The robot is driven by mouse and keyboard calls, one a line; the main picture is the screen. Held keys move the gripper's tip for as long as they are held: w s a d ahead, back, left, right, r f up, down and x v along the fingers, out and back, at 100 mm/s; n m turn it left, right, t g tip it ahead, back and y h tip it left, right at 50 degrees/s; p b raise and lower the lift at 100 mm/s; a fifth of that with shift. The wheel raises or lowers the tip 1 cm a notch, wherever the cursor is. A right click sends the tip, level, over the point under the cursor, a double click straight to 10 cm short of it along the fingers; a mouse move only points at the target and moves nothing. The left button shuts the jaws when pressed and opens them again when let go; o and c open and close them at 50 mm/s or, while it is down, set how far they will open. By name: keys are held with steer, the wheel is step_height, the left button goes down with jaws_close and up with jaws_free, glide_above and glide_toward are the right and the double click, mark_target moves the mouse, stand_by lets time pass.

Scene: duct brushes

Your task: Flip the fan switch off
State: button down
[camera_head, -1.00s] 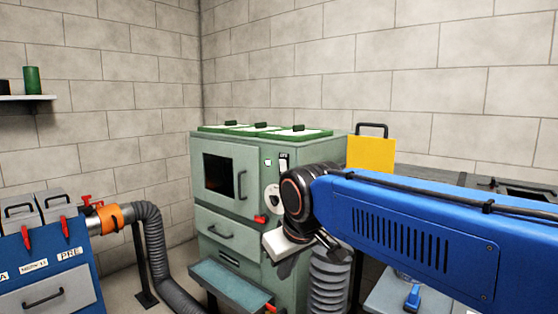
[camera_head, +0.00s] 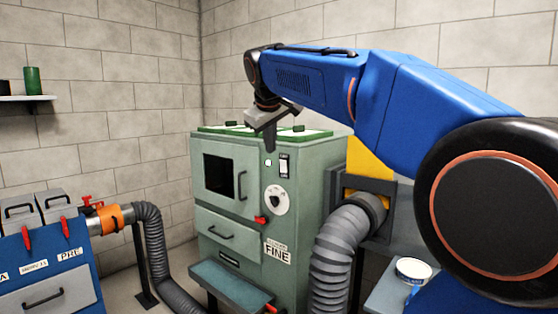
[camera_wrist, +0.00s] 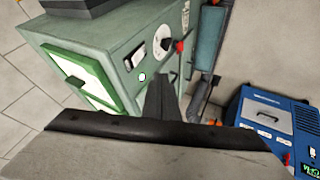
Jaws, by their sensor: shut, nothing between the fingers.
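The green cabinet (camera_head: 226,259) stands in the corner of the room. A small rocker switch (camera_head: 284,166) sits in a plate at the top of its right-hand front strip; it also shows in the wrist view (camera_wrist: 135,58). A small lit green lamp (camera_head: 268,162) is just left of the switch. I cannot tell which way the rocker is tipped. My gripper (camera_head: 271,146) is shut and empty, pointing down above and a little left of the switch in the head view. In the wrist view its fingers (camera_wrist: 160,92) are apart from the switch.
Below the switch are a dial (camera_head: 277,199), a red lever (camera_head: 261,219) and a FINE label (camera_head: 277,251). Green-framed lids (camera_head: 305,133) cover the cabinet top. A grey hose (camera_head: 338,257) runs at the right. A blue unit (camera_head: 55,265) stands left.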

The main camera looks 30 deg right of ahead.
steer(key=shift+w+d+r, duration=0.15)
steer(key=shift+w+r, duration=0.15)
glide_toward(280, 166)
steer(key=shift+a+f+x, duration=0.1)
steer(key=shift+a+x, duration=0.05)
steer(key=shift+x, duration=1.1)
steer(key=shift+a+f+x, duration=0.1)
steer(key=shift+a+x, duration=0.05)
steer(key=shift+x, duration=1.1)
steer(key=shift+s, duration=0.1)
steer(key=shift+d+r, duration=0.1)
steer(key=shift+d, duration=0.25)
steer(key=shift+a, duration=0.1)
